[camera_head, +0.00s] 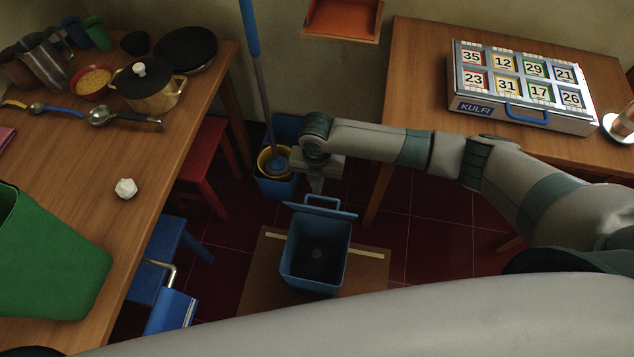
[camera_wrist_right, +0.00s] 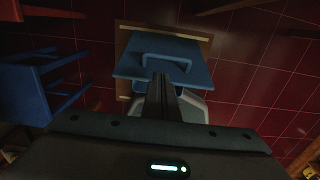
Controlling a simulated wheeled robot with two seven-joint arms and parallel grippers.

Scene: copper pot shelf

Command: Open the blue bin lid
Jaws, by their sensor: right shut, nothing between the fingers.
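The blue bin (camera_head: 316,262) stands on a brown board on the floor, and its dark inside is visible from above. Its blue lid (camera_head: 322,208) is raised at the bin's far edge and shows as a thin, foreshortened panel. The lid's loop handle is on the side facing my right gripper. My right gripper (camera_head: 316,187) points down just beyond the lid, its fingers shut and empty. In the right wrist view the lid (camera_wrist_right: 190,72) lies beyond the shut fingers (camera_wrist_right: 162,80), which overlap the handle; contact is unclear. My left gripper is out of view.
A blue bucket (camera_head: 270,184) with a mop stands behind the bin, left of my right gripper. A red stool (camera_head: 202,158) and a blue stool (camera_head: 160,250) are at the left by the wooden table. Another table (camera_head: 412,75) with a calendar box stands at the right.

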